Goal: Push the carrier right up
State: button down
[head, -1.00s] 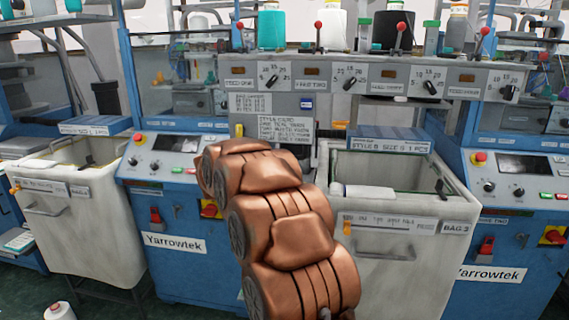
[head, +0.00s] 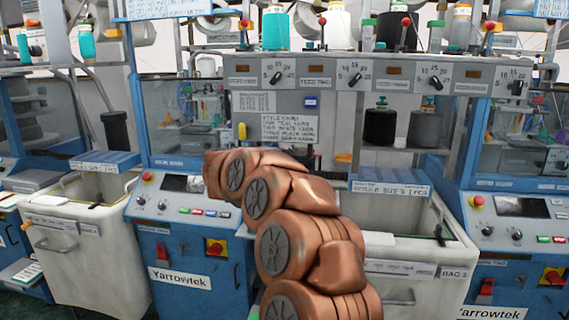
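I cannot single out the carrier with certainty. A small yellow part (head: 242,131) hangs on a post left of the written sign under the long grey panel (head: 300,73). My copper arm rises through the middle of the head view and bends to the left. My gripper does not show, and what is behind the arm is hidden.
A left bin (head: 85,265) and a right bin (head: 425,252) stand between blue machines marked Yarrowtek (head: 181,278). A black cone (head: 380,126) and a grey cone (head: 424,129) stand on a shelf. Coloured yarn cones (head: 276,30) and red-knobbed levers stand above the panel.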

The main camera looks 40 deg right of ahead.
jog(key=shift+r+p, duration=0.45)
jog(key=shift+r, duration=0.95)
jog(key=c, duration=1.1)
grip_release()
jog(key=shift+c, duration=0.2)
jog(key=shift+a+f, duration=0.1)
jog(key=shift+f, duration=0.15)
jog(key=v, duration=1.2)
